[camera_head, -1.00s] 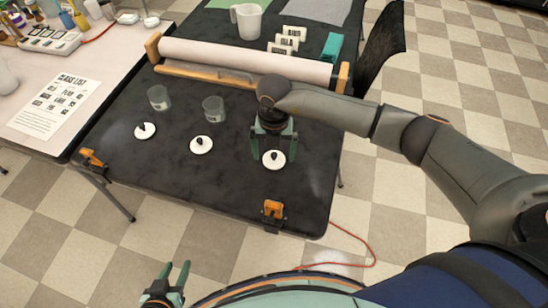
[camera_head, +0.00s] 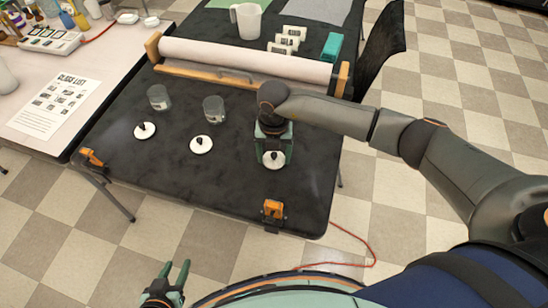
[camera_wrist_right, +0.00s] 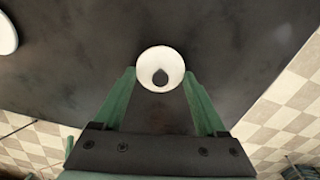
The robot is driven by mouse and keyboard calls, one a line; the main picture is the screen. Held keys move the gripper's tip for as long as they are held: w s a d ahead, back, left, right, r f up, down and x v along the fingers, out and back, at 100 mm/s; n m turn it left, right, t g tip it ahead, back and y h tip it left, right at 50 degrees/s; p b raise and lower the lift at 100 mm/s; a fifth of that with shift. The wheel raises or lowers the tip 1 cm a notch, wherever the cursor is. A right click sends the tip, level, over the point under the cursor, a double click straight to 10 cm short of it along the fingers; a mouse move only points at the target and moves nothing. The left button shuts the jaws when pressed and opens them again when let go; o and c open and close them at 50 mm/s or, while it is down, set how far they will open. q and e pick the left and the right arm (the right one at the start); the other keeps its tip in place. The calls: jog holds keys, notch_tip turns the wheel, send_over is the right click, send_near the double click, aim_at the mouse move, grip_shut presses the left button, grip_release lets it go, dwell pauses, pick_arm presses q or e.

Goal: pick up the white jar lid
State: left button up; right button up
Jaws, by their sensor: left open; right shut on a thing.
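A white jar lid (camera_head: 273,160) with a dark knob is at the right of the black table. My right gripper (camera_head: 274,155) points down over it, with its green fingers shut on opposite sides of the lid. In the right wrist view the round white lid (camera_wrist_right: 160,58) sits between the two fingertips (camera_wrist_right: 159,75). I cannot tell whether it is clear of the table. Two similar white lids (camera_head: 201,145) (camera_head: 145,131) lie to the left. My left gripper (camera_head: 175,270) is open and empty at the bottom, away from the table.
Two clear jars (camera_head: 159,98) (camera_head: 214,109) stand behind the other lids. A paper roll (camera_head: 245,62) crosses the table behind them. Orange clamps (camera_head: 273,209) (camera_head: 91,158) grip the front edge. The table's front middle is clear.

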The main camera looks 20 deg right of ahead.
jog(key=shift+c, duration=0.5)
